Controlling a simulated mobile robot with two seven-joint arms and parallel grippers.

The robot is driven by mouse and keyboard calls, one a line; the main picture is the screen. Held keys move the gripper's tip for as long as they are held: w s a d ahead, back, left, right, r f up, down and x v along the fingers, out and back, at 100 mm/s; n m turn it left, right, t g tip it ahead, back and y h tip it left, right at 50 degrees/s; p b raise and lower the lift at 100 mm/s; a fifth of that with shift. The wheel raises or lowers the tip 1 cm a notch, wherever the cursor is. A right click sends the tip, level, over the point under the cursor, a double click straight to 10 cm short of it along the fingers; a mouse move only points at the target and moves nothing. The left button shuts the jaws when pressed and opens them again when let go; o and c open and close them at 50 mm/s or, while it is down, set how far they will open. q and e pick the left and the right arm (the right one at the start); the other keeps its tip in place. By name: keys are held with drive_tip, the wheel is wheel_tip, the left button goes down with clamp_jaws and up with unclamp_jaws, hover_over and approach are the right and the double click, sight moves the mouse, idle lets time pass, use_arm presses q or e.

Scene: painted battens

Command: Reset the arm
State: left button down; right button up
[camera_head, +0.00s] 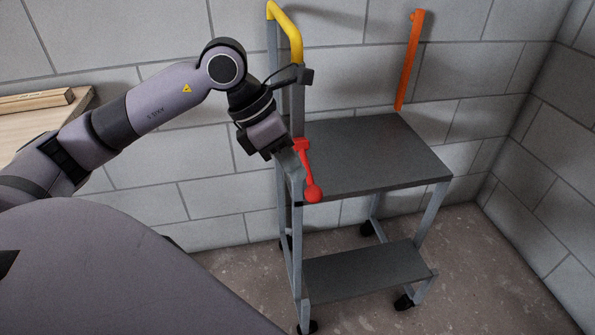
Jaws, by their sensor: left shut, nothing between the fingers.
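My left arm comes in from the left. Its left gripper (292,172) is at the near left corner of a grey trolley (375,155), pointing down and right. The fingers are shut with nothing between them. My right gripper is not in view.
An orange batten (410,62) leans upright on the wall behind the trolley. The trolley has a yellow handle (287,30), a lower shelf (365,272) and castors. A table (35,125) with wooden pieces (35,100) is at the left. Floor at the right is clear.

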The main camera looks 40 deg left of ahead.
use_arm(q)
drive_tip(key=v, duration=1)
drive_tip(key=shift+s+d+r, duration=0.15)
drive_tip(key=shift+s+r, duration=0.1)
drive_tip(key=shift+r, duration=0.15)
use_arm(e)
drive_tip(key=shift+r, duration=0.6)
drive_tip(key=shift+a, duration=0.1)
